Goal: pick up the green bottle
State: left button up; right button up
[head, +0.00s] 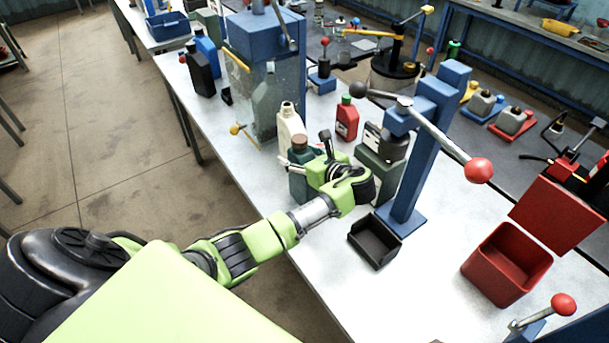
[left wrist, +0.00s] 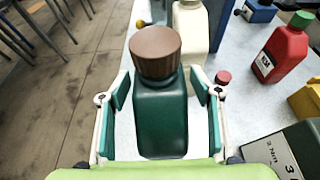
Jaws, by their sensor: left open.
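The green bottle (left wrist: 160,110) with a brown cap (left wrist: 156,52) stands upright on the white table, between the two open fingers of my left gripper (left wrist: 160,100). A small gap shows on each side of the bottle in the left wrist view. In the head view the green bottle (head: 302,182) is partly hidden by my left gripper (head: 305,168), which reaches in from the left and lies beside it. My right gripper does not show in either view.
A cream bottle (head: 290,125) stands right behind the green bottle. A red bottle (head: 346,120) stands farther back, and a green container (head: 385,160) is to the right. A blue press (head: 420,150), a black tray (head: 374,243) and an open red box (head: 505,262) stand on the table.

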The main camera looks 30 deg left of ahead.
pick_arm(q)
jog(key=shift+x, duration=1.25)
jog(key=shift+d, duration=0.1)
grip_shut()
jog(key=shift+w+r, duration=0.1)
jog(key=shift+r, duration=0.1)
